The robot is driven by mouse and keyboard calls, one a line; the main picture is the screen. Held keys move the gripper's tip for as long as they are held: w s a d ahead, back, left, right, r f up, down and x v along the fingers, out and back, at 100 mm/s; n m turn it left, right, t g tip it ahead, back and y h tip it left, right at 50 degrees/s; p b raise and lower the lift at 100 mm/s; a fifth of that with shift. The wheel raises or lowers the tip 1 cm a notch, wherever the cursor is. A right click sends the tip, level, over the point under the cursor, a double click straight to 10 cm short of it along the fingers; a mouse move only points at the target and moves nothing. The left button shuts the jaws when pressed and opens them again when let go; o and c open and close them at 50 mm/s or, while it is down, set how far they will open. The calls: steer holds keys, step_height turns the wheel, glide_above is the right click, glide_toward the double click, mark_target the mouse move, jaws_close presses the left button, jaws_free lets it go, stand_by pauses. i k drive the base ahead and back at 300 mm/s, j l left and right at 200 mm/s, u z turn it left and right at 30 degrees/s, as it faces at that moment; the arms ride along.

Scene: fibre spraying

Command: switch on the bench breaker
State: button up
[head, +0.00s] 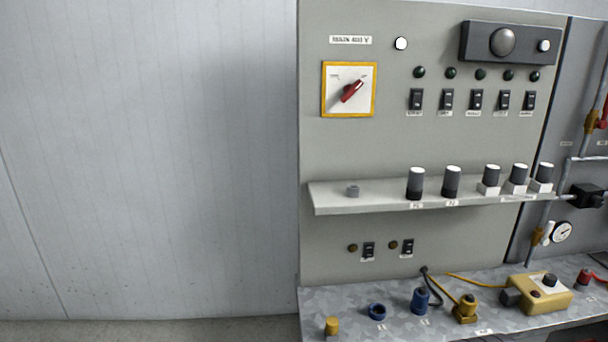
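A grey control panel (440,130) fills the right half of the head view. A row of several small black breaker switches (447,99) sits on its upper part, each with a dark green lamp (450,72) above and a small label below. The labels are too small to read, so I cannot tell which one is the bench breaker. Left of them is a red rotary handle (352,91) on a white plate with a yellow border; the handle is tilted diagonally, pointing up right. The lamps look unlit. My gripper is not in view.
A shelf (330,194) with black-and-white knobs (416,183) juts out below the switches. Two more small switches (369,251) sit under it. A speckled bench (350,300) holds blue and yellow fittings and a yellow box (545,297). The wall at left is bare.

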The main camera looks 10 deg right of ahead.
mark_target(531, 96)
steer(key=z, duration=1.25)
